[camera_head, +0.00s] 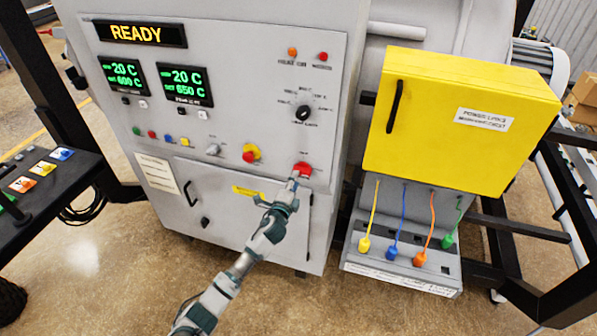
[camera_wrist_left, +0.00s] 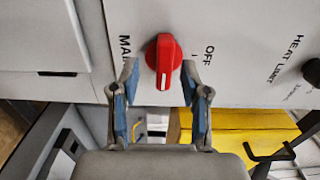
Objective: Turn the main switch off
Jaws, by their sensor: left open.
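The main switch is a red rotary knob (camera_head: 303,168) low on the right of the grey furnace panel (camera_head: 235,100). In the wrist view the red knob (camera_wrist_left: 163,58) has a white mark pointing down in the picture, towards my gripper. The word OFF is printed to its right, and a partly hidden label starting "MA" to its left. My left gripper (camera_wrist_left: 159,80) is open, with one finger on each side of the knob's lower part; I cannot tell whether they touch it. In the head view my left gripper (camera_head: 293,183) is just below the knob. My right gripper is not in view.
A yellow-and-red emergency button (camera_head: 251,153) and a black selector dial (camera_head: 303,113) are on the same panel. The display (camera_head: 141,34) reads READY. A yellow box (camera_head: 440,115) stands to the right, above several coloured plugs. A black console (camera_head: 45,185) is at left.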

